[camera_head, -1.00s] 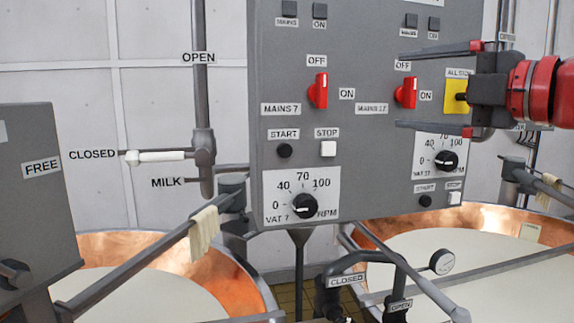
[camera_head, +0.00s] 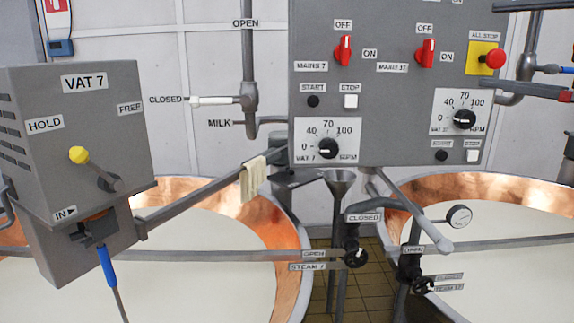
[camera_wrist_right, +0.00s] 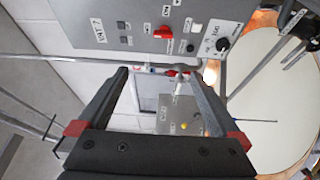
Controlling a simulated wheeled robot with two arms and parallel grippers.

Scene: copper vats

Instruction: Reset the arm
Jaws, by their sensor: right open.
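My right gripper (camera_head: 488,45) is at the upper right edge of the head view, its two dark fingers reaching in from the right, one above the other. It is open with nothing between the fingers. It is in front of the right part of the grey control panel (camera_head: 385,80), by the red all-stop button (camera_head: 495,58). In the right wrist view, its fingers (camera_wrist_right: 160,75) are spread wide, with the panel (camera_wrist_right: 160,18) beyond them. Most of the right arm is out of the picture. The left gripper is not in view.
The grey VAT 7 box (camera_head: 75,150), with a yellow-knobbed lever, is at left. Copper vats of white liquid stand at left (camera_head: 290,225) and right (camera_head: 440,190). A cloth (camera_head: 254,178) hangs on a bar. Pipes and valves fill the lower middle.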

